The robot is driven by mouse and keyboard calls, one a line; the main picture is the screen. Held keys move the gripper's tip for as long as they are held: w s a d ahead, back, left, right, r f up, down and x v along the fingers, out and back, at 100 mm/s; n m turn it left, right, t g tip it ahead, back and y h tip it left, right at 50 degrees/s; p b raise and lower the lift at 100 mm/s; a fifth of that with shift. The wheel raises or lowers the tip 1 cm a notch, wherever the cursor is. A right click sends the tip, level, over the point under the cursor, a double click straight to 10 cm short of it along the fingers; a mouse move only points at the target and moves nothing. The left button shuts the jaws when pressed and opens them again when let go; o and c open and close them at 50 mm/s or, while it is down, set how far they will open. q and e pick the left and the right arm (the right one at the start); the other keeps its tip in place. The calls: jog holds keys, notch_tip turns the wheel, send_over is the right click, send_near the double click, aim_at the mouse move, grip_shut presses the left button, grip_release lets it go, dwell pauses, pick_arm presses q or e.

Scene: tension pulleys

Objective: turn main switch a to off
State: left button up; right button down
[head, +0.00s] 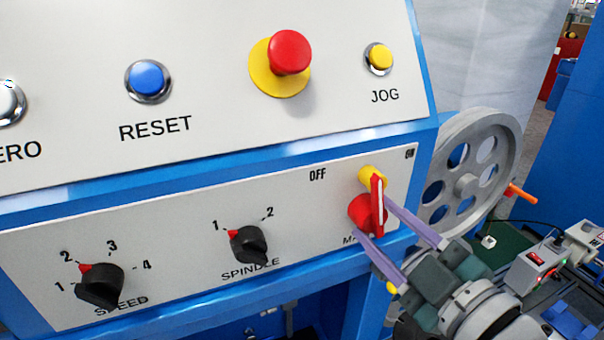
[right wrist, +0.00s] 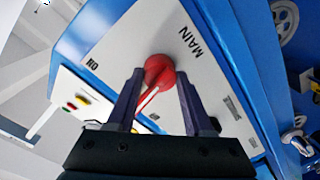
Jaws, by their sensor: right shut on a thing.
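The main switch (head: 377,203) is a red rotary knob with a long handle bearing a white line, at the right end of the lower panel. Its handle stands roughly upright, between the OFF label (head: 317,175) on the left and a partly cut, small label at the panel's upper right corner. My right gripper (head: 373,220) comes from the lower right with its two purple fingers at the knob. In the right wrist view the red switch (right wrist: 159,70) sits between the finger tips. The fingers partly hide the MAIN label. My left gripper is not in view.
A black spindle knob (head: 249,246) and a black speed knob (head: 101,287) are left of the switch. Above are a red mushroom button (head: 289,52), a blue reset button (head: 148,77) and a yellow jog button (head: 380,56). A grey pulley wheel (head: 468,187) stands close on the right.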

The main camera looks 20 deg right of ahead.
jog(key=n, duration=0.2)
jog(key=shift+n, duration=0.3)
jog(key=shift+n+h, duration=0.3)
jog(key=shift+n, duration=1.5)
jog(key=shift+c, duration=1.5)
grip_release()
jog(key=shift+a, duration=0.1)
jog(key=shift+r, duration=0.1)
